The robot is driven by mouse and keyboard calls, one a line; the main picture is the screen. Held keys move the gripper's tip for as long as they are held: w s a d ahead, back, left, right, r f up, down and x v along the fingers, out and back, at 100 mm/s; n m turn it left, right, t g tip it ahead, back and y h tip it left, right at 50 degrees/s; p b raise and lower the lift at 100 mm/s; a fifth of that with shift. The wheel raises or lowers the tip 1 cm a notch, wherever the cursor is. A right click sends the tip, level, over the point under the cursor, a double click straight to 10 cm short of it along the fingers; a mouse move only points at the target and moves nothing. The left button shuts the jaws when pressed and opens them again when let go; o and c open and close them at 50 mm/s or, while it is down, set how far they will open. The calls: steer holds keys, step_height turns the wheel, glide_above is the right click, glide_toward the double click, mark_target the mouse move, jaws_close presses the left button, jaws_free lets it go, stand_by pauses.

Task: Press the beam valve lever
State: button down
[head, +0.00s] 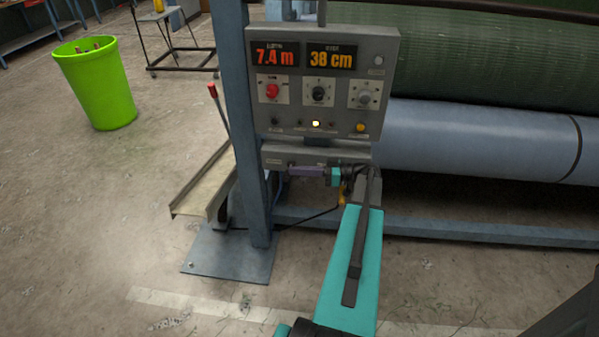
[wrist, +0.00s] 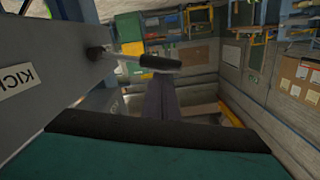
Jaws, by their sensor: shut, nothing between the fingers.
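A lever with a short metal rod and a black grip (wrist: 148,61) sticks out of a grey box face in the wrist view. A label there (wrist: 18,80) reads "KICK", upside down and cut off. I cannot tell whether this is the beam valve lever. In the head view that grey box (head: 318,153) hangs under the control panel, and I cannot make the lever out there. My gripper (head: 292,170) is shut and empty, along the box's lower edge, pointing left. In the wrist view its fingertips (wrist: 160,82) are close to the grip; contact cannot be told.
The control panel (head: 330,90) shows 7.4 m and 38 cm. A red-knobbed lever (head: 218,105) stands left of the blue post (head: 237,120). A turf roll (head: 470,50) and a grey-blue roller (head: 470,140) lie to the right. A green bin (head: 97,85) stands at far left on open floor.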

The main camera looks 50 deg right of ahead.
steer(key=shift+w+a, duration=0.1)
steer(key=shift+r, duration=0.15)
steer(key=s+d+r+b, duration=0.2)
steer(key=s+d+r, duration=0.2)
steer(key=s+d, duration=0.3)
steer(key=shift+s+d+b, duration=0.35)
steer(key=shift+s, duration=0.25)
steer(key=shift+w+d+f+m+b, duration=0.2)
steer(key=shift+w+d+m+b, duration=0.15)
steer(key=shift+b, duration=1.8)
steer(key=b, duration=0.1)
steer(key=r+b, duration=0.1)
steer(key=b, duration=0.1)
steer(key=shift+w+d+m, duration=0.1)
steer(key=shift+w+m, duration=0.1)
steer(key=shift+m, duration=0.15)
